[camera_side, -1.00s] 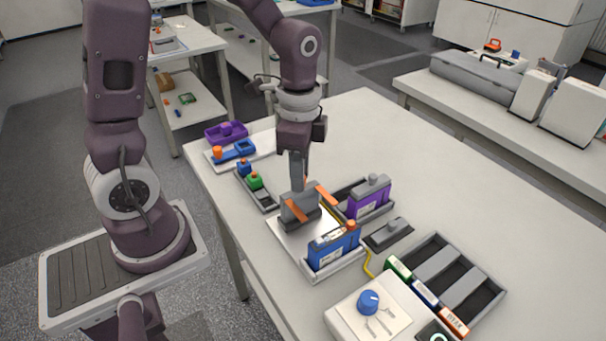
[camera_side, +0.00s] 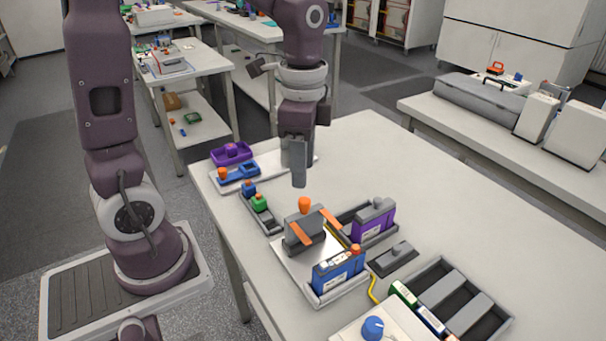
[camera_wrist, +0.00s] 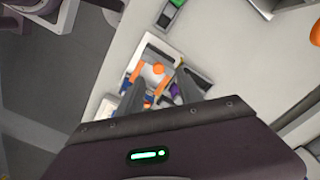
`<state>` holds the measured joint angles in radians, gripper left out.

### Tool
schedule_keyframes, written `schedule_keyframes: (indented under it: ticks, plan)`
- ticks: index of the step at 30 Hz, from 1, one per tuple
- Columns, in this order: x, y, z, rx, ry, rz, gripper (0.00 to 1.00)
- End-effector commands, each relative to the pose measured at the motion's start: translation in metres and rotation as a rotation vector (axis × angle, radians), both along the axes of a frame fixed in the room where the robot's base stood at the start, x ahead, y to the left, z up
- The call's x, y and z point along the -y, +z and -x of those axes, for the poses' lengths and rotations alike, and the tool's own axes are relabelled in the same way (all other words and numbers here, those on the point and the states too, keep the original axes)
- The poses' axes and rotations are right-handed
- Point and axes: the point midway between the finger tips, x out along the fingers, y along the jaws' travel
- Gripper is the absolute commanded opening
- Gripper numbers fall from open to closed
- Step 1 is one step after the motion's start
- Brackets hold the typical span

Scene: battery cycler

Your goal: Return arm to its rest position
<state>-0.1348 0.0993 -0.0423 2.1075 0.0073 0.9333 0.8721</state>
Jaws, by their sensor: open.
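My gripper (camera_side: 299,183) hangs pointing down above the white table (camera_side: 450,190), raised clear of the things below it. It is open and holds nothing. In the wrist view its two fingers (camera_wrist: 172,95) reach out from the dark housing. Below it, a grey block with orange arms and an orange knob (camera_side: 304,228) stands on a pale tray (camera_side: 285,262). The orange knob also shows in the wrist view (camera_wrist: 158,68), between the fingers. My gripper is above the knob and apart from it.
A blue battery (camera_side: 338,272) and a purple battery (camera_side: 373,220) stand by the grey block. A dark rack (camera_side: 455,296) and a device with a blue knob (camera_side: 373,328) are at front right. Small blue, green and purple parts (camera_side: 232,153) sit at the left edge. The back right tabletop is clear.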

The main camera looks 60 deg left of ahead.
Motion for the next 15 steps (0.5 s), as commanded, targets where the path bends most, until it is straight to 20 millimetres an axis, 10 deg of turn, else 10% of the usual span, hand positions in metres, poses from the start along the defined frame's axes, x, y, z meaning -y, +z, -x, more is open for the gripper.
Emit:
schedule_keyframes:
  ticks: [8, 15]
  plan:
    - [0.003, 0.012, 0.01, 0.043, 0.057, -0.005, 0.43]
    - [0.021, 0.064, 0.09, 0.342, 0.522, 0.076, 0.43]
